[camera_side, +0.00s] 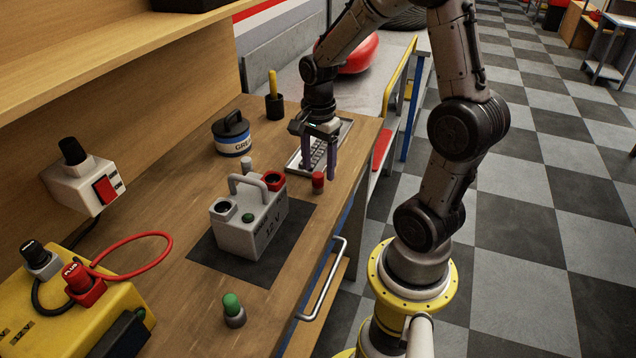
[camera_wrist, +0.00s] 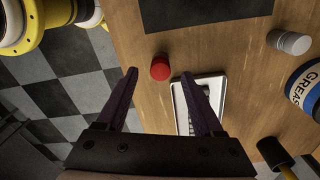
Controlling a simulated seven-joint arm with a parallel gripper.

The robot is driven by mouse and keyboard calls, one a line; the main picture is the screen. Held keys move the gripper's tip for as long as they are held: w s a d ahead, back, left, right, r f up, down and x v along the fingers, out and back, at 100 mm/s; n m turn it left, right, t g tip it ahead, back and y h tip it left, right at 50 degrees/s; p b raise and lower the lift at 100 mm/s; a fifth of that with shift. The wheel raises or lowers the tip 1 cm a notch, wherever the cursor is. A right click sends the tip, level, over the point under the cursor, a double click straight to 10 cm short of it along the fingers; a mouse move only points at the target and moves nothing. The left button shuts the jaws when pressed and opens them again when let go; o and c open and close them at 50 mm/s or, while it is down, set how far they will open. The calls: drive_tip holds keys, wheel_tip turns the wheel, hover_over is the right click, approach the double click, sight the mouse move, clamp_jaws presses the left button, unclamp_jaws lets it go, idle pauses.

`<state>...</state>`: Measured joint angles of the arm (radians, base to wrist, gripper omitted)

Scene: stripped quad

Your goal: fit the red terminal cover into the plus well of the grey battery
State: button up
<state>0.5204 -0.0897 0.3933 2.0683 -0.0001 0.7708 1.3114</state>
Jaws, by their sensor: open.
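The red terminal cover (camera_side: 318,182) stands upright on the wooden bench, right of the grey battery (camera_side: 243,238). The battery sits on a dark mat; its red-rimmed well (camera_side: 273,180), which looks like the plus well, is at the far right end of its top. A dark well (camera_side: 226,207) is at the near left end. My gripper (camera_side: 319,170) is open and empty, pointing down just beyond and above the cover. In the wrist view, the red cover (camera_wrist: 160,67) shows between and just past my fingertips (camera_wrist: 159,74). The wells are outside the wrist view.
A metal tray (camera_side: 346,129) lies behind my fingers. A grease tub (camera_side: 232,136), a grey cap (camera_side: 246,164) and a yellow-handled tool in a black holder (camera_side: 274,104) stand at the back. A green-topped piece (camera_side: 233,310) stands in front. The bench edge is close on the right.

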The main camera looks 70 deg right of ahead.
wheel_tip(320, 180, down, 2)
clamp_jaws()
idle(0.5)
